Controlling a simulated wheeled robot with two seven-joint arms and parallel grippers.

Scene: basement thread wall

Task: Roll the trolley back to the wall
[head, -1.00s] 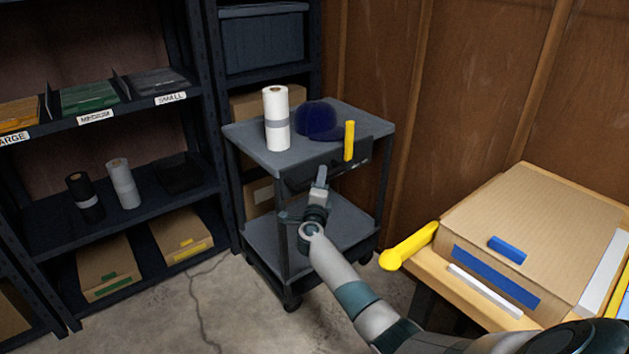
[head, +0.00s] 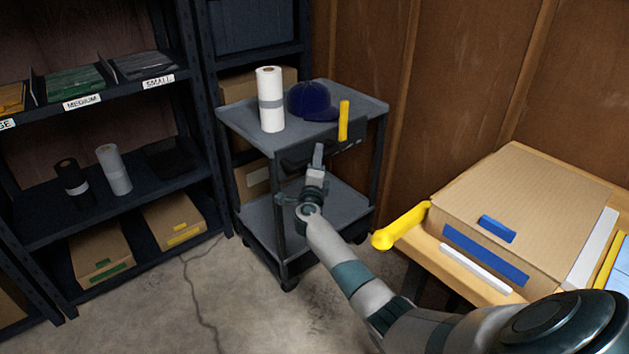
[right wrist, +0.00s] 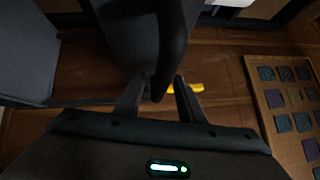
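The grey trolley (head: 240,115) stands at centre, between the dark shelving and the brown wooden wall. Its top carries a white roll with a grey band (head: 270,100), a dark blue cap (head: 310,103) and an upright yellow object (head: 344,120). My right gripper (head: 318,155) is at the trolley's near side, just under the top. In the right wrist view the dark handle bar (right wrist: 172,45) runs between the fingers of my right gripper (right wrist: 160,92), which close in on both sides of it. The exact contact is dim. My left gripper is out of view.
A shelving unit (head: 110,95) with labelled bins, rolls and boxes stands left. A wooden table (head: 455,260) with a large cardboard box (head: 520,205) stands right; a yellow rounded bar (head: 402,226) sticks out from it toward the trolley. Cracked concrete floor (head: 215,300) is clear in front.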

